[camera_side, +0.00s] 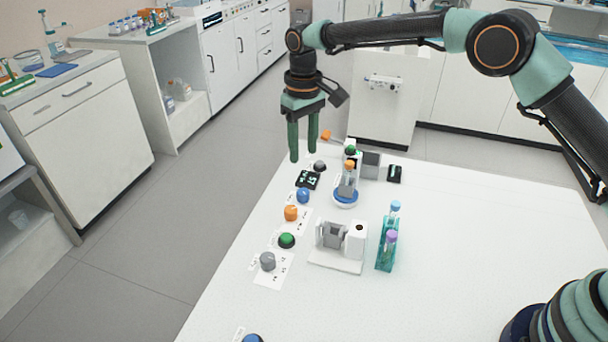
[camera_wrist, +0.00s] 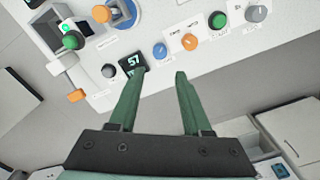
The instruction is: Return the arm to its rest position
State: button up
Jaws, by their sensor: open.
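My gripper (camera_side: 302,152) hangs with its two green fingers pointing down at the far left edge of the white table. In the wrist view its fingers (camera_wrist: 158,82) are apart with nothing between them. The fingers are above the table edge, close to the black display (camera_side: 307,180) and the dark grey knob (camera_side: 320,166). My arm reaches across the back of the table from the base at the lower right.
Several coloured knobs line the left table edge, among them a blue one (camera_side: 303,195) and an orange one (camera_side: 291,212). A teal rack (camera_side: 386,250) holds capped tubes. An orange-capped tube (camera_side: 349,175) stands in a blue-and-white device. The table's right side is clear.

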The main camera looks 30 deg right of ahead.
jog(key=shift+r, duration=0.1)
jog(key=s+d+r+m+t, duration=0.1)
jog(key=s+d+r, duration=0.35)
jog(key=r, duration=0.25)
jog(key=s+d+r+t, duration=0.2)
jog(key=s+d+r, duration=0.2)
jog(key=d+r, duration=0.15)
jog(key=s+d+m+t, duration=0.1)
jog(key=s+d, duration=0.3)
jog(key=s, duration=0.4)
jog(key=s+d+m+t, duration=0.1)
jog(key=s+d, duration=0.2)
jog(key=s, duration=0.4)
jog(key=shift+s+d+f+t, duration=0.25)
jog(key=shift+s+d+t, duration=0.05)
jog(key=shift+s+d, duration=0.1)
